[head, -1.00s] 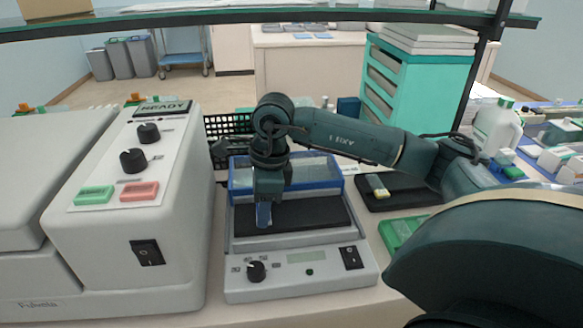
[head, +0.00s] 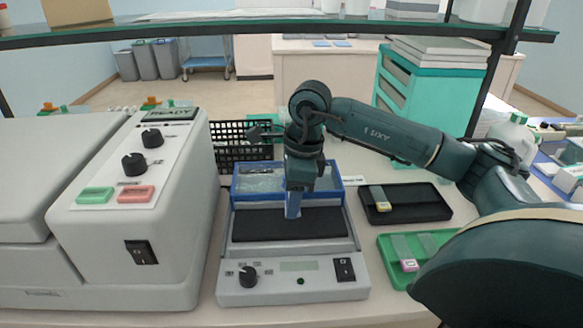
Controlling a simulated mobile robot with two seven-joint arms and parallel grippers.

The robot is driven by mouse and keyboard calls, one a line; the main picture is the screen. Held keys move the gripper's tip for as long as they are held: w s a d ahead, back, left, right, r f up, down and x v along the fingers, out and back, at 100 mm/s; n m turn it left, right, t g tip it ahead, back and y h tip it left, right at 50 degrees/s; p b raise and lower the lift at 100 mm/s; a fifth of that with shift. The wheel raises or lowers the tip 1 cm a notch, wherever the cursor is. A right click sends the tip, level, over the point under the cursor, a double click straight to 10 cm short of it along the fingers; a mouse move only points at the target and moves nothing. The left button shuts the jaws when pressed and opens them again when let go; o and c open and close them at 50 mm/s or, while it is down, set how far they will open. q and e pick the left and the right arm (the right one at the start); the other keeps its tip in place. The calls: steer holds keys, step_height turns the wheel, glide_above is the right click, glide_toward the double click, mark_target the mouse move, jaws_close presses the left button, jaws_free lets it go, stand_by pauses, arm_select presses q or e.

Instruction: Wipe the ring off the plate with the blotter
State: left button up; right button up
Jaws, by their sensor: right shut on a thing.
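My right gripper (head: 293,188) points down over the back middle of the black plate (head: 265,229) on the grey hotplate unit. It is shut on a small pale-blue strip (head: 293,208), which I take to be the blotter. The strip's lower end shows against the plate's back edge; I cannot tell whether it touches. No ring can be made out on the plate. My left gripper is not in view.
A blue-rimmed clear tub (head: 254,186) stands just behind the plate. The large "READY" machine (head: 190,225) stands close on the left. A black tray (head: 431,204) and a green tray (head: 388,254), both with slides, lie to the right. A glass shelf (head: 200,35) crosses above.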

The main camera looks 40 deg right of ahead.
steer(key=shift+d+r+p, duration=0.1)
steer(key=shift+r+p, duration=1.05)
steer(key=shift+r, duration=1)
